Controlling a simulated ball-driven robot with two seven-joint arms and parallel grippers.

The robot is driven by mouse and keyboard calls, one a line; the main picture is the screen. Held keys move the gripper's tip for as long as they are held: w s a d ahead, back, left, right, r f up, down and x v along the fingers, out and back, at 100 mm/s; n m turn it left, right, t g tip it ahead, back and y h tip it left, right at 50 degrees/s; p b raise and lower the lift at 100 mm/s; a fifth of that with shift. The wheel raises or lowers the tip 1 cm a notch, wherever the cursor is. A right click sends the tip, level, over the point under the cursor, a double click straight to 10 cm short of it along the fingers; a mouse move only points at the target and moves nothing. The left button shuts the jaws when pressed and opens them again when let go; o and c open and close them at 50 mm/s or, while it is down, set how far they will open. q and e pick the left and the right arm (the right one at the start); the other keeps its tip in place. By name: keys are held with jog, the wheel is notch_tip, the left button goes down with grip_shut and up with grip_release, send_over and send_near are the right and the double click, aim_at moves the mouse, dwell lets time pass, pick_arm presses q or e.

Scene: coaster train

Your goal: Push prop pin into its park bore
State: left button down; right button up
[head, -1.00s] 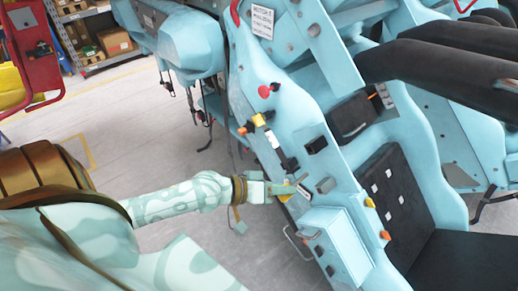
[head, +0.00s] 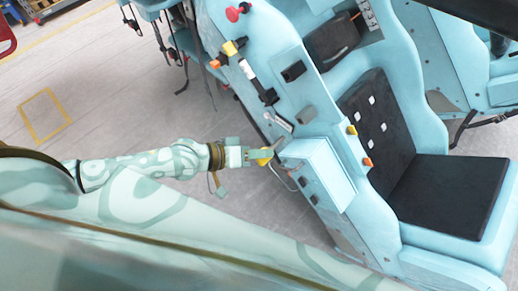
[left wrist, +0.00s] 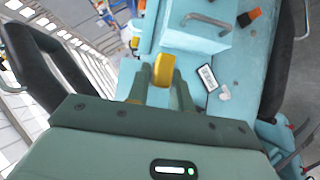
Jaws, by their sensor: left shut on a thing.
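My left gripper (head: 262,155) is shut on a yellow piece (left wrist: 164,70), which looks like the grip of the prop pin. The piece stands between both fingertips (left wrist: 160,88) in the left wrist view, and a bit of yellow shows at the fingertips in the head view. The gripper is beside the light-blue car's side, just left of the light-blue box (head: 322,170). The pin's shaft is hidden, and I cannot tell whether its tip touches anything. I cannot make out the park bore. My right gripper is not in view.
A bent metal handle (left wrist: 206,20) sticks out of the box. A white label plate (left wrist: 208,78) is on the car's side. A red knob (head: 234,14) and a yellow-and-orange control (head: 230,50) are farther up. A black seat (head: 450,197) is at right. The floor at left is open.

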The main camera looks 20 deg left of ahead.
pick_arm(q)
jog(key=shift+w+d, duration=0.2)
jog(key=shift+w, duration=0.5)
jog(key=w, duration=0.1)
jog(key=w+d+b, duration=0.1)
jog(key=w, duration=0.2)
jog(key=shift+w+d, duration=0.1)
jog(key=shift+d, duration=0.2)
jog(key=shift+r+p, duration=0.1)
jog(key=shift+p, duration=0.2)
dwell(1.1)
jog(key=shift+w+d+b, duration=0.35)
jog(key=shift+w, duration=0.6)
jog(key=shift+w+d+b, duration=0.3)
jog(key=shift+w, duration=0.6)
jog(key=shift+w+d+b, duration=0.35)
jog(key=shift+w, duration=0.6)
jog(key=c, duration=1.2)
grip_release()
jog(key=shift+o, duration=0.2)
